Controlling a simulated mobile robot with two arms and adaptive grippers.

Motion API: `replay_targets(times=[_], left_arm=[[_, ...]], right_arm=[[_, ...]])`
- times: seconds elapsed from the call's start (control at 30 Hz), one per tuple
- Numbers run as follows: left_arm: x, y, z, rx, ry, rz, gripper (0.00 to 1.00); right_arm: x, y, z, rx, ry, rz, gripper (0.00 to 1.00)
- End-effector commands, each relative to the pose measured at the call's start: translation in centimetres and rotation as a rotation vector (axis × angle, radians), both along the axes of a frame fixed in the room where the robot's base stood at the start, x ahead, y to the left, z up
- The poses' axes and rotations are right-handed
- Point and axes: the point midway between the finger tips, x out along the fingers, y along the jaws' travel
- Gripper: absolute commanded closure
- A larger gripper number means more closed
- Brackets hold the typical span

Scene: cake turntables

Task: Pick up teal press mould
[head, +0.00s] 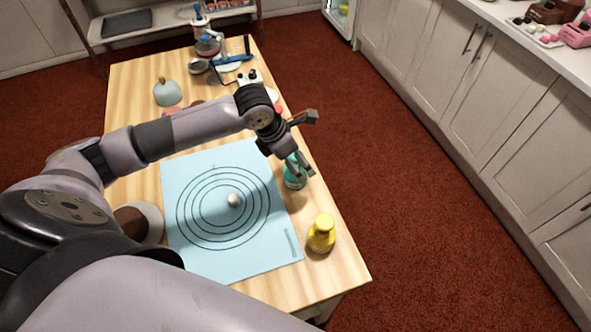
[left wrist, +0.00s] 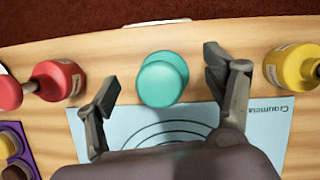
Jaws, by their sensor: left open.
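The teal press mould (head: 292,182) stands on the wooden table at the right edge of the blue mat, partly hidden by my left gripper (head: 303,170) in the head view. In the left wrist view the teal press mould (left wrist: 162,80) shows from above as a round teal top over a wider teal part. My left gripper (left wrist: 162,70) is open, with one finger on either side of the mould in that picture. Its jaws are empty and I see no contact. My right gripper is not in view.
A yellow press mould (head: 321,233) stands near the table's right edge; it also shows in the wrist view (left wrist: 291,66). A red one (left wrist: 57,80) is on the other side. The blue mat (head: 270,255) bears a small pale ball (head: 234,200). Tools crowd the far end.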

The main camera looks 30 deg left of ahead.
Motion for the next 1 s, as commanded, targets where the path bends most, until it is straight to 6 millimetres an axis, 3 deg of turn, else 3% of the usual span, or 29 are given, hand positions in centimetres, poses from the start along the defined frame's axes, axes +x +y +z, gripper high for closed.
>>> replay_targets(times=[0.07, 0.2, 0.47, 1.0], left_arm=[[0.5, -0.7, -0.6, -0.003, 0.003, -0.001, 0.24], [1.0, -0.9, -2.4, -0.002, 0.002, 0.001, 0.24], [1.2, -0.9, -2.8, 0.001, -0.001, -0.001, 0.24], [1.2, -0.9, -2.8, 0.001, -0.001, 0.000, 0.59]], right_arm=[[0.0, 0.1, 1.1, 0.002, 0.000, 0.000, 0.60], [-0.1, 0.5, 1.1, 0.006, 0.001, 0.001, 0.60], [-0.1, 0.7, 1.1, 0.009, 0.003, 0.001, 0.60], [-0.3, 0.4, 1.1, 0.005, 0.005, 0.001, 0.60]])
